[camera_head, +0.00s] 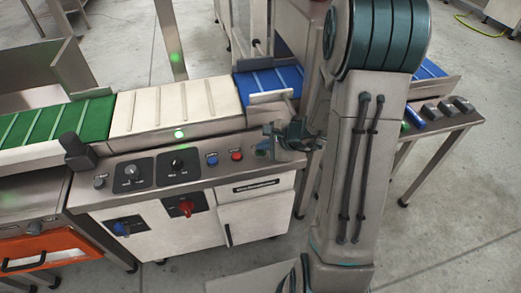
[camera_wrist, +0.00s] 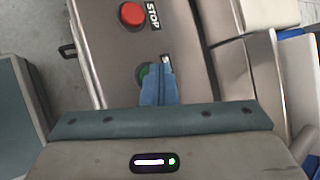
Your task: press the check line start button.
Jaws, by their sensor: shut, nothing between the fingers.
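The green button (camera_wrist: 143,72) on the control panel (camera_head: 140,193) shows only in part in the wrist view. My gripper's blue fingers (camera_wrist: 158,70) cover the rest of it and most of the label beside it. The fingers are shut with nothing between them. Their tips are at the button, but I cannot tell whether they touch it. In the head view my gripper (camera_head: 268,144) is over the right end of the panel and the green button cannot be made out. The red STOP button (camera_wrist: 131,14) is next to it, also visible in the head view (camera_head: 236,155).
A blue button (camera_head: 212,160) and two dials (camera_head: 132,172) are further left on the panel. A red rotary switch (camera_head: 186,207) is on the front below. The green belt (camera_head: 50,122), white belt (camera_head: 165,106) and blue belt (camera_head: 255,84) run behind the panel.

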